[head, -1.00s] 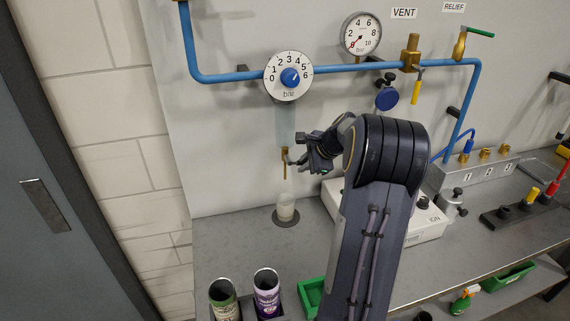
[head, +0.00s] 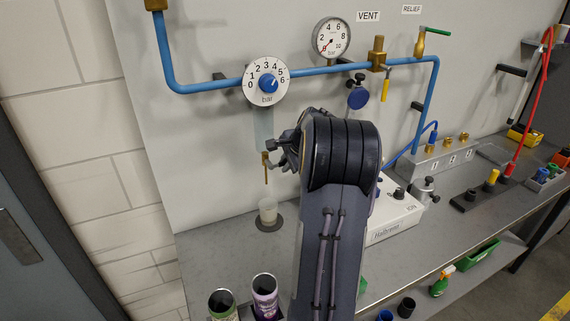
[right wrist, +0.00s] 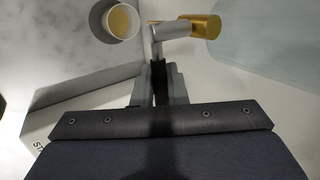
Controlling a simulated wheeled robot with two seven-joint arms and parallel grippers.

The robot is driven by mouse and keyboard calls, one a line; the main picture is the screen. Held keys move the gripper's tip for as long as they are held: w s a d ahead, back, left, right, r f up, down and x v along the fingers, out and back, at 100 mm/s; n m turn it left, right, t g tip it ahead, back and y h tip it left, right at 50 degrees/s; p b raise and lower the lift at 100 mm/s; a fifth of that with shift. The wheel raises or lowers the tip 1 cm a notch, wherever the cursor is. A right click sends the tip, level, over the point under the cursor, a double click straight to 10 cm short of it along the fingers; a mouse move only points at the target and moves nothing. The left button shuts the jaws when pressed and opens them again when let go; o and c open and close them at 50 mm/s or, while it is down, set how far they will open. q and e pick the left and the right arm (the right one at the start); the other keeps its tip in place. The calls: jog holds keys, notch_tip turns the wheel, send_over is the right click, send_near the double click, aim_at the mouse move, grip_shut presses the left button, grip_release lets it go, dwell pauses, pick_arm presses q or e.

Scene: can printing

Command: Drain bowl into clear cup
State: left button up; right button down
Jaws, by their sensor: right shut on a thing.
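The translucent bowl (head: 264,125) hangs under the white dial (head: 265,83), with a brass drain valve (head: 266,160) at its lower end. The clear cup (head: 268,212) stands upright on a dark round pad (head: 269,225) below the valve's thin spout. In the right wrist view the cup (right wrist: 121,19) holds yellowish liquid. My right gripper (head: 287,152) is beside the valve. In the right wrist view the gripper (right wrist: 158,72) is shut on the grey drain lever (right wrist: 175,30), which joins the brass valve body (right wrist: 206,26). My left gripper is out of view.
Two printed cans (head: 264,290) stand at the front edge. A white boxed instrument (head: 395,220) stands right of my arm on the grey bench (head: 215,245). Blue pipe (head: 310,71) and a gauge (head: 332,40) are on the wall above. Bench space left of the cup is clear.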

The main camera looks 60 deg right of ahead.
jog(key=c, duration=1.5)
grip_release()
jog(key=shift+s+a+r, duration=0.1)
jog(key=shift+s+r, duration=0.15)
jog(key=shift+r, duration=0.15)
jog(key=b+v, duration=0.1)
jog(key=v, duration=0.5)
jog(key=shift+s+a+r, duration=0.1)
jog(key=shift+s+r, duration=0.1)
jog(key=shift+r, duration=0.1)
